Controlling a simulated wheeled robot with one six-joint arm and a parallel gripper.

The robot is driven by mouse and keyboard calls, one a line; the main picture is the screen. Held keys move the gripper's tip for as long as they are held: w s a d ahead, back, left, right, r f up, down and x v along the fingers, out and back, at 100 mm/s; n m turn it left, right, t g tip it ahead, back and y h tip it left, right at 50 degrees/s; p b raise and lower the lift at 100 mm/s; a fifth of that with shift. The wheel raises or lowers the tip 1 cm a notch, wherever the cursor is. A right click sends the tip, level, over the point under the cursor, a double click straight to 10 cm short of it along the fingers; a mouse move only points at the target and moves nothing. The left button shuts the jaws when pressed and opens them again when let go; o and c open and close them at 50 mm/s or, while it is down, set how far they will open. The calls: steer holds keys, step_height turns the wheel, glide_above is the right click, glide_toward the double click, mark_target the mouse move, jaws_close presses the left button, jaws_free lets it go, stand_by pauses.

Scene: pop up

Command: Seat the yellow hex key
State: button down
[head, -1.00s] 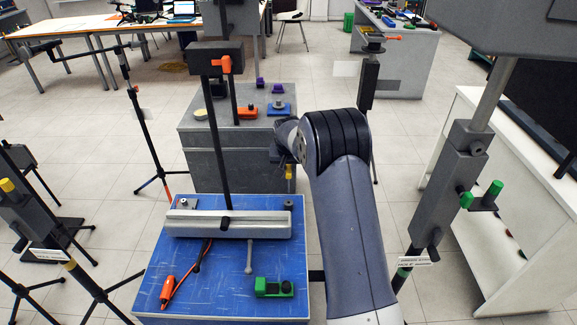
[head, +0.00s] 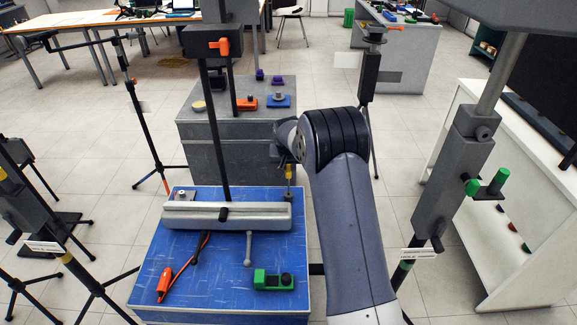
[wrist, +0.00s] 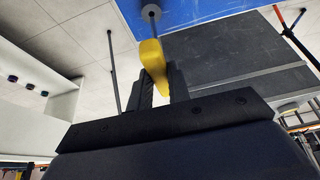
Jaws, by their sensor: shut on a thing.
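The yellow hex key (wrist: 153,62) is held between the fingers of my gripper (wrist: 162,84) in the wrist view. Its yellow handle (head: 289,172) also shows in the head view, hanging roughly upright below my gripper (head: 286,153). Its thin shaft reaches toward a round grey piece (wrist: 151,12) by the blue surface. I cannot tell whether the tip touches or enters it. In the head view the shaft's lower end is near the right end of a grey beam (head: 180,214), at the back right of the blue table (head: 200,290).
A black post with an orange knob (head: 223,44) rises behind the beam. A green block (head: 273,281), a grey rod (head: 248,250) and an orange-handled tool (head: 164,283) lie on the blue table. A grey bench (head: 235,150) stands behind; stands flank both sides.

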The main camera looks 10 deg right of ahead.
steer(key=shift+f, duration=0.1)
stand_by(0.6)
steer(key=shift+f+b, duration=1.6)
steer(key=shift+f, duration=0.45)
steer(key=c, duration=1.3)
jaws_free()
steer(key=shift+o, duration=0.2)
steer(key=v, duration=1)
steer(key=shift+r, duration=0.35)
